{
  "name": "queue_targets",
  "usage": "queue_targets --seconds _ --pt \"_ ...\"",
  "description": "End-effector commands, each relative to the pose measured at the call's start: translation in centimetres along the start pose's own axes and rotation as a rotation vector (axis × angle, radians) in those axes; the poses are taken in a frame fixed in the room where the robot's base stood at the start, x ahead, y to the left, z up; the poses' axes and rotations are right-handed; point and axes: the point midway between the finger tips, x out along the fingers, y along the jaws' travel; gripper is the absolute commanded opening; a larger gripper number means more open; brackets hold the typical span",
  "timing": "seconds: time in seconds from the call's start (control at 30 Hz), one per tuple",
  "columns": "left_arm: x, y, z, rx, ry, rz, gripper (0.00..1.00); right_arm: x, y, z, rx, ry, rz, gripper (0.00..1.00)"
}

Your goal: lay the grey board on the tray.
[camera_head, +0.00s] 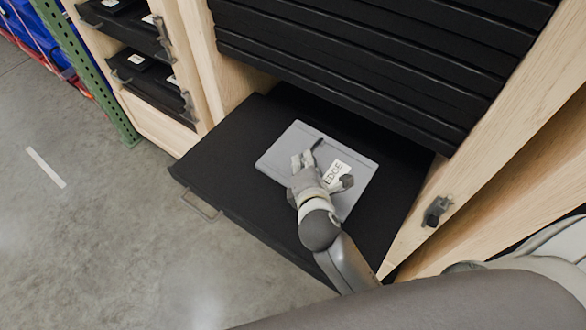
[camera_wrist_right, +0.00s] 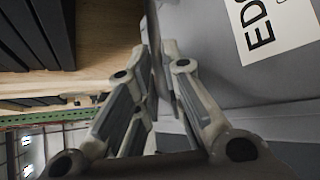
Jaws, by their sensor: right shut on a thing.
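The grey board (camera_head: 289,142), a flat light-grey panel with a white label reading EDGE, is over the black pulled-out tray (camera_head: 225,150) in the head view. I cannot tell whether it rests on the tray or is just above it. My right gripper (camera_head: 312,160) is over the middle of the board and shut on a part of it. In the right wrist view, the fingers (camera_wrist_right: 160,65) close on a thin grey part, with the board's grey face (camera_wrist_right: 205,35) and label at the upper right. The arm hides part of the board. My left gripper is not in view.
Several black trays (camera_head: 370,50) are stacked above in the wooden cabinet. A wooden post with a dark latch (camera_head: 437,210) stands to the right. Another cabinet (camera_head: 165,120) and a green upright (camera_head: 95,85) are at left. The grey floor (camera_head: 100,230) is clear.

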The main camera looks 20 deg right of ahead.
Motion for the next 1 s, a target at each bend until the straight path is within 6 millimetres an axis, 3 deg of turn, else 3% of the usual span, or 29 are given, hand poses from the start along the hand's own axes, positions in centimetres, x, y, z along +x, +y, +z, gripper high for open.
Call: queue_targets --seconds 0.3,0.57,0.77,1.0 --pt "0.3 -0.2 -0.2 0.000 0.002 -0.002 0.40 4.3 -1.7 -3.0 -0.002 -0.001 0.001 0.00" --pt "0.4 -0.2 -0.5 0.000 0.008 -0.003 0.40 5.7 -2.3 -4.1 -0.002 0.000 0.000 0.00" --pt "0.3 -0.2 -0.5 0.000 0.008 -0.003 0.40 6.6 -4.4 -5.1 -0.002 0.001 -0.001 0.00" --pt "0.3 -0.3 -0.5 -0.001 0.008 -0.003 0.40 6.7 -4.7 -5.2 -0.001 0.000 0.001 0.00"
